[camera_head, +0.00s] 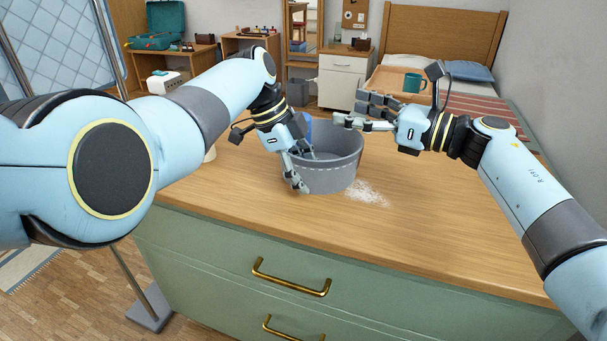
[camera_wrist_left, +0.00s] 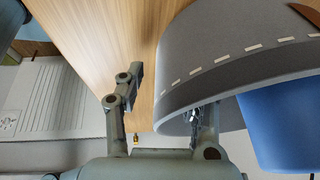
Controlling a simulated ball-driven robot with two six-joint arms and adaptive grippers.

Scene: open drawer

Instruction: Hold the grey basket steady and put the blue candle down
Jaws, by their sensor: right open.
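The grey basket (camera_head: 338,172) stands upright on the wooden dresser top, and its wall and rim also fill the right of the left wrist view (camera_wrist_left: 215,60). My left gripper (camera_head: 300,170) is at the basket's left side, with one finger outside the wall and the other inside the rim. In the left wrist view its fingers (camera_wrist_left: 165,105) are spread, with a gap between the outer finger and the wall. My right gripper (camera_head: 362,112) is open and empty by the basket's right rim.
A white speckled patch (camera_head: 366,193) lies on the dresser top (camera_head: 430,215) right of the basket. A cream object (camera_head: 210,154) is mostly hidden behind my left arm. A teal mug (camera_head: 413,82) stands on a tray in the background. The front dresser top is clear.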

